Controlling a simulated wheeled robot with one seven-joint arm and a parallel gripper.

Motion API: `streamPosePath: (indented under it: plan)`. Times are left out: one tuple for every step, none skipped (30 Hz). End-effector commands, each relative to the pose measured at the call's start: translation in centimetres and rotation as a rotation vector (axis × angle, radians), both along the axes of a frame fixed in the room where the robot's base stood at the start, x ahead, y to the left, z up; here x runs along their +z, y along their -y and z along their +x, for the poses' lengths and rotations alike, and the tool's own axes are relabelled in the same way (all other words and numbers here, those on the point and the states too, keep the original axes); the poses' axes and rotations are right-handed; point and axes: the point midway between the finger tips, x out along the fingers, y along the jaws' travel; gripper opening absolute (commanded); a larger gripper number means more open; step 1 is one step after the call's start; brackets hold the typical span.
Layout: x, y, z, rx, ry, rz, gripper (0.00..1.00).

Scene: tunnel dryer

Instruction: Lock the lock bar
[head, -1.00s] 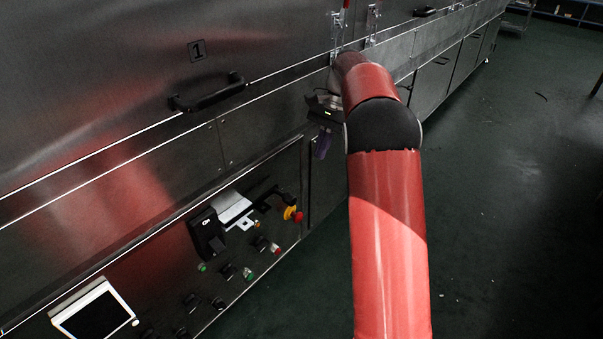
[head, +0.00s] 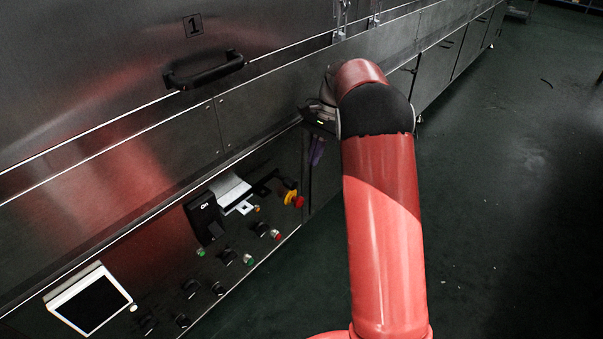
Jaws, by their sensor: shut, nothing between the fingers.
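Two metal latch fittings sit at the top edge of the view on the steel dryer front, a left one (head: 341,17) and a right one (head: 374,14). Their upper parts are cut off, and I cannot tell which piece is the lock bar. My gripper (head: 316,152) hangs in front of the lower steel panel, below and a little left of the fittings and apart from them. Its purple fingers point down and are shut and empty. My red arm hides part of the dryer front behind it.
A black door handle (head: 205,70) sticks out under the number 1 plate (head: 193,26). Below left is a control panel with a screen (head: 88,303), knobs and a red-yellow emergency stop (head: 294,198). Open green floor (head: 500,220) lies right of my arm.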

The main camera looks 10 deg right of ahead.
Motion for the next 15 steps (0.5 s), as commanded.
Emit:
streamPosePath:
  plan:
    - [-1.2,-0.4,-0.3,0.001,-0.003,0.001,0.0]
    - [-1.8,-0.7,-0.5,0.0,-0.004,0.001,0.0]
    - [-2.5,-0.9,-0.7,0.0,-0.003,0.0,0.0]
    - [-3.0,-1.1,-0.8,0.0,-0.004,0.001,0.0]
    - [-2.8,-1.6,-1.1,0.001,0.001,0.001,0.0]
    - [-2.4,-2.2,-1.5,0.003,0.003,0.001,0.0]
    - [-2.4,-2.6,-1.7,0.002,0.002,0.001,0.0]
    - [-2.3,-2.9,-2.0,0.002,0.002,0.001,0.0]
    - [-2.2,-3.3,-2.2,0.002,0.002,0.001,0.0]
    - [-2.2,-3.5,-2.4,0.001,0.001,0.001,0.0]
    - [-2.2,-3.7,-2.5,0.001,0.001,0.001,0.0]
    - [-2.1,-3.9,-2.7,0.0,0.002,0.0,0.0]
    - [-2.0,-4.0,-2.8,0.0,0.002,0.0,0.0]
    - [-2.0,-4.1,-2.9,0.0,0.002,0.0,0.0]
    - [-2.0,-4.2,-2.9,0.0,0.001,0.001,0.0]
